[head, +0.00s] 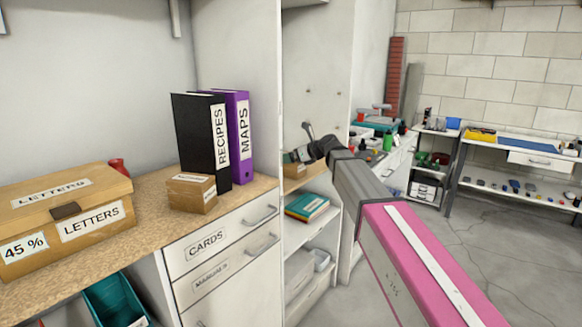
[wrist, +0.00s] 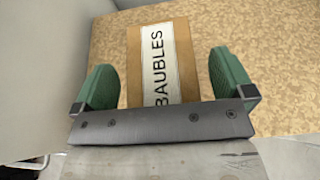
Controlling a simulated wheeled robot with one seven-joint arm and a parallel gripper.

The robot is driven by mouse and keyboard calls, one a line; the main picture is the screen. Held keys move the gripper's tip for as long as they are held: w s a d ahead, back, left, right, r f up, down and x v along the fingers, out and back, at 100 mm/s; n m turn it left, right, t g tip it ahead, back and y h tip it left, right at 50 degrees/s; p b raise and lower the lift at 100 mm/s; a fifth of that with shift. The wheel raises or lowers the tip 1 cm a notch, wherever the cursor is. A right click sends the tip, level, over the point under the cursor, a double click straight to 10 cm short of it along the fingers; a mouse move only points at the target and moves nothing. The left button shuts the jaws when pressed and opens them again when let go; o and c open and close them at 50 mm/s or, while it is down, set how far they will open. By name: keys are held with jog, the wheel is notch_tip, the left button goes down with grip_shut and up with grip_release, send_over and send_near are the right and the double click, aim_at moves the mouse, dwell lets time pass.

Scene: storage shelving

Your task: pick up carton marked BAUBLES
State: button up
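The carton marked BAUBLES (wrist: 134,70) is a small brown box with a white label, lying on a speckled tan surface in the wrist view. My gripper (wrist: 164,75) is open above it, with one green finger on each side of the carton and visible gaps between. The carton's near end is hidden by the gripper's metal plate. In the head view my gripper (head: 302,155) is at the cabinet's middle shelf bay, beside a small brown carton (head: 293,171) that is mostly hidden. Its label cannot be read there.
A wooden counter (head: 150,165) holds a LETTERS box (head: 100,222), another small carton (head: 188,203), a black RECIPES binder (head: 195,140) and a purple MAPS binder (head: 236,165). A white upright panel (head: 235,60) stands left of my gripper. Books (head: 307,206) lie on the shelf below.

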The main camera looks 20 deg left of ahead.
jog(key=c, duration=1)
